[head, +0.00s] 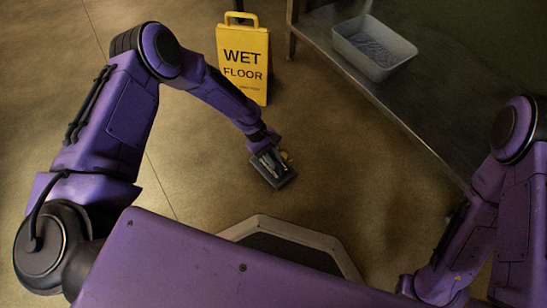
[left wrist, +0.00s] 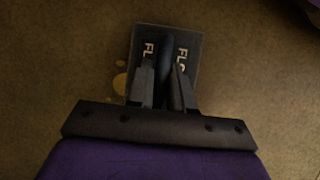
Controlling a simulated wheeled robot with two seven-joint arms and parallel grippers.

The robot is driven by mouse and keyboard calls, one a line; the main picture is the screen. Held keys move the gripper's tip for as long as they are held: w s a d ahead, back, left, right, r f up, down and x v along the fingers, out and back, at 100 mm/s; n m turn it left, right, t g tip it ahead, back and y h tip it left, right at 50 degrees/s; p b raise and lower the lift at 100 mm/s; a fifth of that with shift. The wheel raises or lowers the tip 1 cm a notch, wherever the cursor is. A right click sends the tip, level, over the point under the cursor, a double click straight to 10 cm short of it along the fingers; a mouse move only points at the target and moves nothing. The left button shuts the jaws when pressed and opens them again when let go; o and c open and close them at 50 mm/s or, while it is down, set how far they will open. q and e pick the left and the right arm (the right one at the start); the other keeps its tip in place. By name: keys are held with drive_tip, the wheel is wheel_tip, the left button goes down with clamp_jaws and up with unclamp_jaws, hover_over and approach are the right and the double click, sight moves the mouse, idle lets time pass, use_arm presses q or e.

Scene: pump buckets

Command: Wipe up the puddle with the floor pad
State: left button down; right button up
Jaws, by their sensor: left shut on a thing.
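The floor pad (head: 284,180) is a dark grey block on the floor, with pale letters partly readable as "FLO" on its top. It also shows in the left wrist view (left wrist: 193,45). My left gripper (head: 267,157) is shut on the pad's upright handle, with one finger on each side in the left wrist view (left wrist: 164,75). Small yellowish spots of the puddle (left wrist: 120,84) show on the floor just left of the pad in that view. Any part under the pad is hidden. My right arm is at the lower right of the head view; its fingers cannot be made out.
A yellow "WET FLOOR" sign (head: 243,62) stands behind the pad. A metal bench (head: 335,57) at the upper right carries a pale grey tub (head: 375,47).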

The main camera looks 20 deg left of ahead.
use_arm(q)
drive_tip(key=shift+f+b, duration=0.55)
drive_tip(key=shift+f, duration=0.25)
use_arm(e)
drive_tip(key=shift+f, duration=0.6)
use_arm(q)
drive_tip(key=shift+w+d, duration=0.1)
use_arm(e)
drive_tip(key=shift+f, duration=0.1)
